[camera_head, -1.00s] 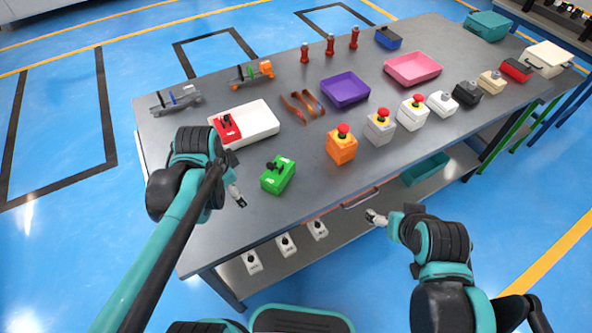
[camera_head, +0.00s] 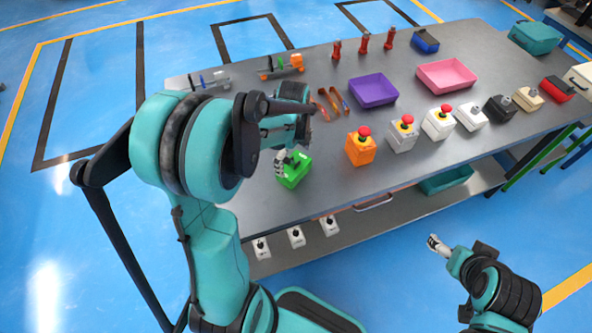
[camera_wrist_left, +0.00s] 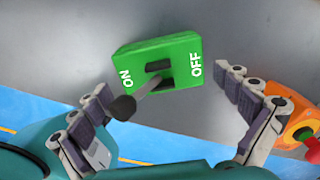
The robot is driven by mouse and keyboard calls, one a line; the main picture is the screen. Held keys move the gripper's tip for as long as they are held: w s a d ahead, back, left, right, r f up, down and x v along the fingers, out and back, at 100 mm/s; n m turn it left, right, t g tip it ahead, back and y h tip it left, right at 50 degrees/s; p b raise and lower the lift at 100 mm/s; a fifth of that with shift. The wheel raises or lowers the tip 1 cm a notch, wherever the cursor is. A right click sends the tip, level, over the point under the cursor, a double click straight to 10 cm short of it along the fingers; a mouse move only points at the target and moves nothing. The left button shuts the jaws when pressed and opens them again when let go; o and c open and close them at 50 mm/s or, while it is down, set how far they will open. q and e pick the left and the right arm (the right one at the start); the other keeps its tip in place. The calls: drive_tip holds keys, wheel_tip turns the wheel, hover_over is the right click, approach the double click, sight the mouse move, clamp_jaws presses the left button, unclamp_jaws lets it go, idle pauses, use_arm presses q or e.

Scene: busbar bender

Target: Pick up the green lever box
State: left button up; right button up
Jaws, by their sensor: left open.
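The green lever box (camera_head: 294,172) sits on the grey table near its front left edge. In the left wrist view the green lever box (camera_wrist_left: 184,52) shows ON and OFF labels and a dark lever pointing toward the camera. My left gripper (camera_head: 282,160) is just above the box in the head view. In the left wrist view my left gripper (camera_wrist_left: 170,97) is open, with its fingers apart on either side of the box and nothing between them gripped. My right gripper (camera_head: 436,244) is off the table's front side; its fingers are too small to read.
An orange button box (camera_head: 360,149) stands to the right of the green box, close to one finger in the wrist view. Grey (camera_head: 403,137) and white (camera_head: 437,123) button boxes follow. A purple tray (camera_head: 373,91) and a pink tray (camera_head: 446,76) lie farther back.

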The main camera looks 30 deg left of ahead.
use_arm(q)
wheel_tip(320, 180, down, 4)
drive_tip(key=shift+w+f+b, duration=0.1)
drive_tip(key=shift+b, duration=0.6)
drive_tip(key=c, duration=1)
drive_tip(key=shift+r, duration=0.2)
drive_tip(key=shift+c, duration=0.2)
